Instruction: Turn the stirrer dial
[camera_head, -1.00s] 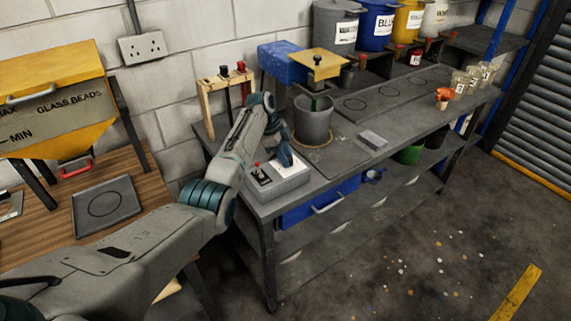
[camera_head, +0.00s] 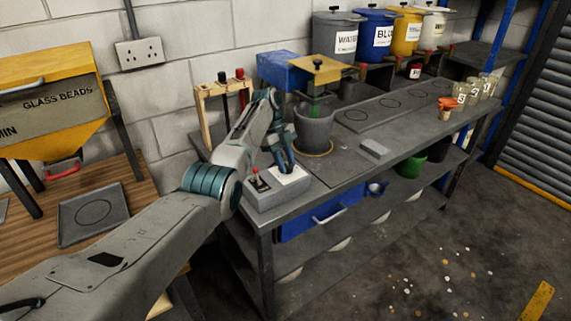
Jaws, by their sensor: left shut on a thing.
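The grey control box (camera_head: 275,196) sits at the near left corner of the dark workbench. It has a red-tipped lever (camera_head: 257,181) at its left and a pale plate (camera_head: 291,177) at its right. My left gripper (camera_head: 287,169) points down onto the plate and is shut on the stirrer dial, which its fingers mostly hide. The dial's setting cannot be read. Behind it stands the grey mixing bucket (camera_head: 313,132) with the stirrer's green shaft (camera_head: 315,104) reaching down into it, under a yellow top plate (camera_head: 318,69). My right gripper is out of view.
A wooden rack (camera_head: 205,106) with dark-handled tools stands left behind my arm. A small grey block (camera_head: 375,149) lies right of the bucket. Labelled drums (camera_head: 376,38) line the back. The bench's middle is mostly clear.

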